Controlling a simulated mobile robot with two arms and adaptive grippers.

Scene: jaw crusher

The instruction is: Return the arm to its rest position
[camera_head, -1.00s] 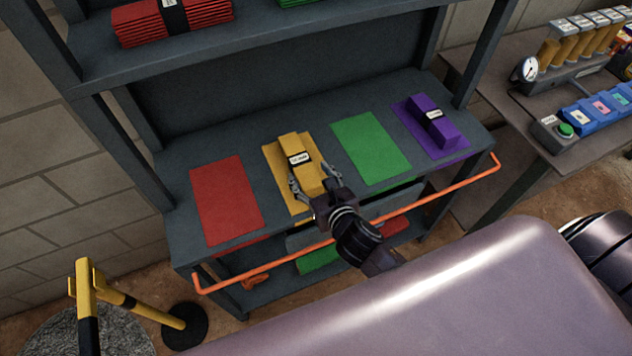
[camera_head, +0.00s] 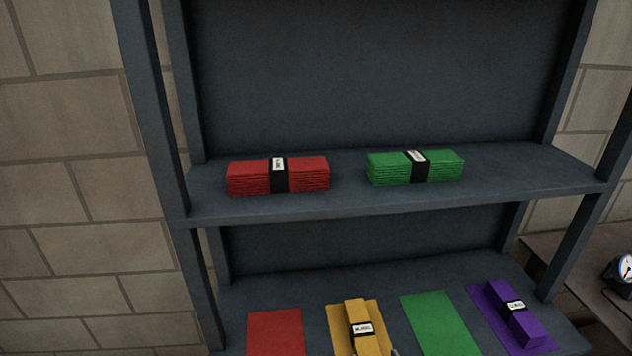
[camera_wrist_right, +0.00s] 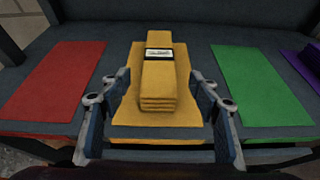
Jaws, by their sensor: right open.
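My right gripper (camera_wrist_right: 160,125) is open in the right wrist view. Its two fingers stand apart on either side of the near end of a yellow banded stack (camera_wrist_right: 158,80), without visible contact. The stack rests on a yellow mat (camera_wrist_right: 122,105). In the head view the yellow stack (camera_head: 361,325) is at the bottom edge, and only a small bit of a gripper tip (camera_head: 396,352) shows beside it. My left gripper is in neither view.
The lower shelf also bears a red mat (camera_head: 276,332), a green mat (camera_head: 440,325) and a purple stack (camera_head: 515,315). A red stack (camera_head: 278,175) and a green stack (camera_head: 415,167) lie on the upper shelf (camera_head: 350,200). A gauge (camera_head: 622,272) stands at right.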

